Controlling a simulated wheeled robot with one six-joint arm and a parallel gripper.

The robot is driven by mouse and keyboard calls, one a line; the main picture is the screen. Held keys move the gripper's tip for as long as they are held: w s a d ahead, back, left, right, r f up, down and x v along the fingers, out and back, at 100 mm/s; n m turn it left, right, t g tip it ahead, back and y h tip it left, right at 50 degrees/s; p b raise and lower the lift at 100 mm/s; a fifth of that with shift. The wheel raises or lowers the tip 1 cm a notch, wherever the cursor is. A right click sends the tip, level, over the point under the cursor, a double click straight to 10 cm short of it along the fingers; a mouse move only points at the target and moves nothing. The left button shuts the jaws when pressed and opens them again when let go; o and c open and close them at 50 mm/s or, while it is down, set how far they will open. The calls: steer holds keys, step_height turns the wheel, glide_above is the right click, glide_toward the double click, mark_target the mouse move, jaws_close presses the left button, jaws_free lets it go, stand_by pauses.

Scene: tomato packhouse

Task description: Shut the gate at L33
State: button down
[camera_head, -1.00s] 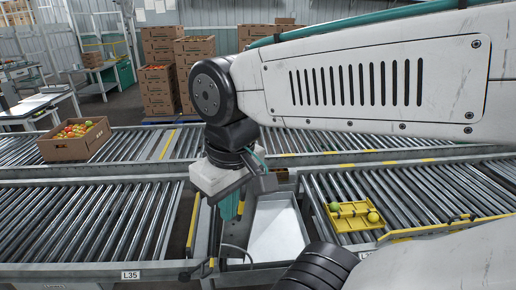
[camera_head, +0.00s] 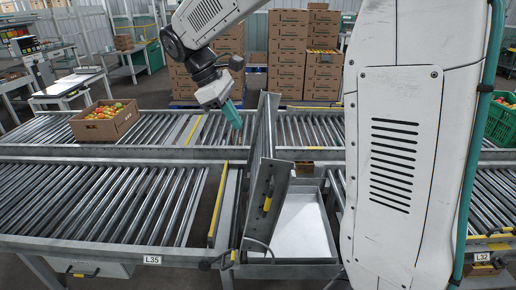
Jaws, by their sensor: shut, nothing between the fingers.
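A grey metal gate panel (camera_head: 261,170) with a yellow handle stands raised, roughly on edge, in the gap between the left and right roller sections. I cannot see an L33 label; the front rail shows L35 (camera_head: 152,260) on the left and L32 (camera_head: 482,257) on the right. To the right of the panel is an open bay with a pale tray-like floor (camera_head: 304,228). My gripper (camera_head: 233,117), with teal fingers, is shut and empty, pointing down just left of the panel's upper part. Whether it touches the panel cannot be told.
A carton of tomatoes (camera_head: 105,123) sits on the rear conveyor at left. A green crate (camera_head: 502,122) stands at far right. Stacked cartons (camera_head: 287,55) stand behind. A yellow bar (camera_head: 217,205) edges the left rollers. My arm hides part of the right section.

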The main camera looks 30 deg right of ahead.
mark_target(263, 167)
steer(key=w+f+n+h, duration=0.1)
steer(key=w+f+n, duration=0.15)
steer(key=w, duration=0.35)
steer(key=s+d+f+g, duration=0.1)
steer(key=s+d+f, duration=0.4)
steer(key=d+f, duration=0.2)
step_height(263, 167, down, 2)
steer(key=shift+d+f, duration=0.25)
steer(key=shift+d, duration=0.05)
